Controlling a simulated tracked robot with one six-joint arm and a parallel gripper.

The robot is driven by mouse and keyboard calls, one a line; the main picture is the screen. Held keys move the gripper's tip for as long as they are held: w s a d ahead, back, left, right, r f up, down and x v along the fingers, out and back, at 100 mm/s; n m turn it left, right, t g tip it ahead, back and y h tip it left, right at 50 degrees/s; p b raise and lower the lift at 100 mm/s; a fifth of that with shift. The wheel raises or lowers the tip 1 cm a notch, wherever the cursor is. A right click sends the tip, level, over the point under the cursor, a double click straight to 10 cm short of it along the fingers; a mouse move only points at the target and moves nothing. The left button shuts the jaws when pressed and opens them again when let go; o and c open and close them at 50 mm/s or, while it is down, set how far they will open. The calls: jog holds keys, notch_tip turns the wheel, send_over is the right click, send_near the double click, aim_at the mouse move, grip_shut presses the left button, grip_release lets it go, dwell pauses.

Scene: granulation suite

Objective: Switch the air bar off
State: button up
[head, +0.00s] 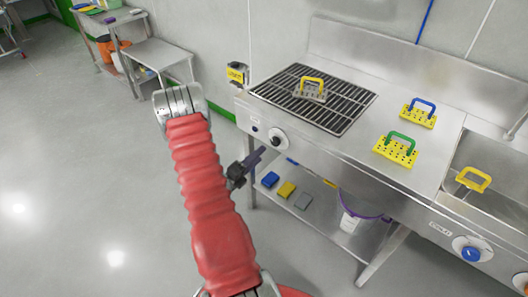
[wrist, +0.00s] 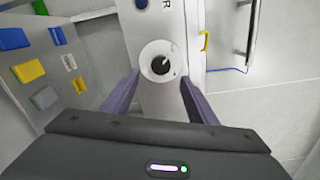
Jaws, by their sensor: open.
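A round white dial with a black knob (wrist: 160,62) sits on the steel front panel. In the head view the dial (head: 277,139) is on the bench front below the left grill. The knob's mark is too small to read surely. A label near it in the wrist view shows only the letter R. My gripper (wrist: 160,78) is open, its purple fingers on either side of the panel strip with the dial between them in view. In the head view my gripper (head: 254,158) is just left of and below the dial, apart from it and empty.
A sink with a blue knob (head: 471,254) is at far right. A lower shelf (head: 318,210) holds coloured pads and a bucket (head: 352,222). Left floor is free.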

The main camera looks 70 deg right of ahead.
jog(key=v, duration=0.5)
jog(key=shift+w+a, duration=0.2)
dwell(0.6)
